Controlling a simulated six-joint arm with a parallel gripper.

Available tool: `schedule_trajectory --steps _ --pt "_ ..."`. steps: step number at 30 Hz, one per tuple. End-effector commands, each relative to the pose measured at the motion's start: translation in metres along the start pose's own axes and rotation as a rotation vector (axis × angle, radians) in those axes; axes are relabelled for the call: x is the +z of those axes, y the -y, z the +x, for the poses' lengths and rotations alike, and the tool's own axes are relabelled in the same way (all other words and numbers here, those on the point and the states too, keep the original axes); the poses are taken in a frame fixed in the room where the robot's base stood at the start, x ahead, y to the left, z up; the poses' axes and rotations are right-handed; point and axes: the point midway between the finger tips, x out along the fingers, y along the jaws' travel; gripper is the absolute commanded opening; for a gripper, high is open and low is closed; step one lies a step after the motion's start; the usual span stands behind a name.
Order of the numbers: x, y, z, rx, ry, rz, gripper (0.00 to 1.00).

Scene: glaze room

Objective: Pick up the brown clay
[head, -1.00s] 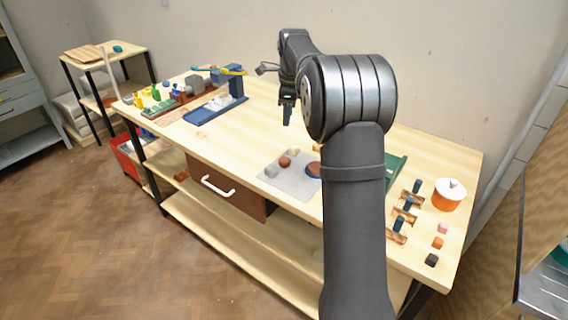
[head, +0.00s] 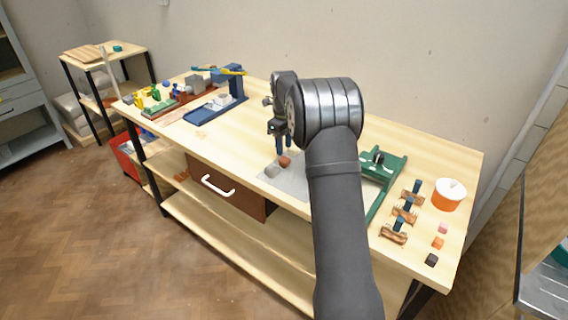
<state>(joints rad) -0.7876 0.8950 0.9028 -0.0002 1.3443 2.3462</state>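The brown clay (head: 286,160) is a small reddish-brown lump on the grey mat (head: 268,178), in the middle of the workbench. A grey lump (head: 272,171) lies just to its left and nearer the front. My gripper (head: 284,151) points down at the brown clay, with its dark blue fingertips just above or beside it. Two fingers show with a gap between them and nothing held. I cannot tell whether they touch the clay. My arm hides the right part of the mat.
A green device (head: 382,162) stands right of my arm. Beyond it are wooden blocks with blue pegs (head: 404,210), an orange pot (head: 449,196) and small coloured cubes (head: 438,243). A blue tray (head: 212,110) and tools stand at the left. The bench between is clear.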

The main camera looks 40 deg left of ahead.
Motion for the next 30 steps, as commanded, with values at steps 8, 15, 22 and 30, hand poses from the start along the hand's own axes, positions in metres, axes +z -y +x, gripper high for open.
schedule_trajectory --steps 8,15,22,30 --pt "0.000 0.000 0.019 0.000 0.000 0.000 0.36" --pt "0.001 0.001 0.051 0.002 -0.002 0.000 0.36" --pt "0.001 0.001 0.067 -0.001 0.001 -0.001 0.36" --pt "0.001 0.001 0.067 -0.001 0.001 -0.001 0.07"
